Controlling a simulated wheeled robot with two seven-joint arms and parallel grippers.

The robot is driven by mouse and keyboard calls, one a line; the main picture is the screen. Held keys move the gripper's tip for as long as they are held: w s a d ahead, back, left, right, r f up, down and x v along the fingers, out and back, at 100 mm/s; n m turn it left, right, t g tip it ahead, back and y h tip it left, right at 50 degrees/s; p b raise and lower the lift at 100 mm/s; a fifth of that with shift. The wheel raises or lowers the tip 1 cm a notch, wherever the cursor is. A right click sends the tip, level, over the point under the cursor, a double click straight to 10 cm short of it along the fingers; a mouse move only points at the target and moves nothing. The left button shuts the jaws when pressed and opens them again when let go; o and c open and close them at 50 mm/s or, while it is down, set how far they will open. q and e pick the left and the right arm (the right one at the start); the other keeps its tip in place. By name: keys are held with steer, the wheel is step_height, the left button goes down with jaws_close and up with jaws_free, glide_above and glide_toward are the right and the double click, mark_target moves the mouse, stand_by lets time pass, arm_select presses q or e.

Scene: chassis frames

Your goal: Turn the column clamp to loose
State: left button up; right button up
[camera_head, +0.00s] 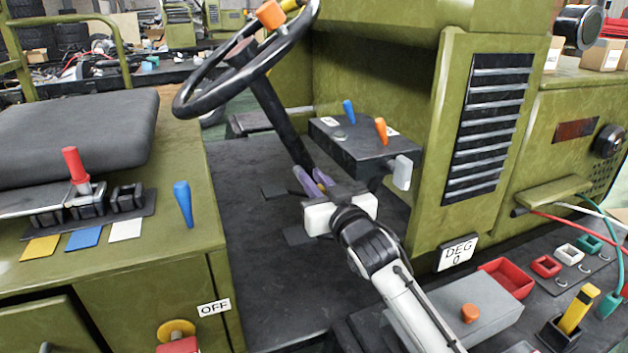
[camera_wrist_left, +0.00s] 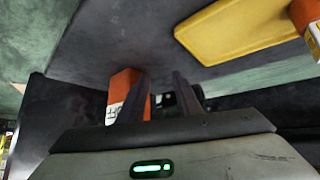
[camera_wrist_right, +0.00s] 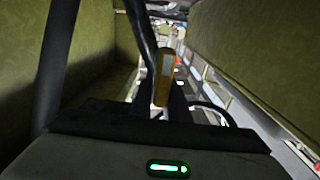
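The black steering column (camera_head: 278,118) runs down from the steering wheel (camera_head: 245,60) to the dark floor. My right gripper (camera_head: 314,179) is low beside the column, with its two fingers apart. A yellow-orange lever (camera_wrist_right: 163,78) with a pale strip, likely the column clamp's handle, stands between or just beyond the fingers in the right wrist view. I cannot tell whether the fingers touch it, and no clamp label is readable. My left gripper (camera_wrist_left: 162,92) is outside the head view. Its fingers are apart, beside an orange block (camera_wrist_left: 124,92) with a white label.
A dark box (camera_head: 355,145) with a blue lever (camera_head: 349,111) and an orange lever (camera_head: 381,130) stands right of the column, close to my right gripper. The seat (camera_head: 75,135) and its lever console are at left. A louvred panel (camera_head: 487,128) stands at right.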

jaws_close()
arm_select(q)
steer(key=shift+r, duration=0.1)
steer(key=shift+r+p, duration=0.55)
steer(key=shift+p, duration=0.1)
arm_select(e)
steer(key=n, duration=0.2)
steer(key=shift+s+a+n, duration=0.1)
steer(key=shift+a+n, duration=0.2)
steer(key=shift+n, duration=0.1)
arm_select(q)
steer(key=shift+r+p, duration=0.4)
steer(key=shift+r, duration=0.25)
steer(key=shift+r+p, duration=0.25)
steer(key=shift+p, duration=0.25)
arm_select(e)
steer(key=shift+s+a+f+n, duration=0.15)
steer(key=shift+a+f+n, duration=0.25)
steer(key=shift+n, duration=2.15)
steer(key=shift+s+a+f+n, duration=0.1)
steer(key=shift+a+f+n, duration=0.3)
steer(key=shift+n, duration=2.1)
steer(key=shift+s+a+f+n, duration=0.15)
steer(key=shift+f+n, duration=0.45)
steer(key=shift+n, duration=1.95)
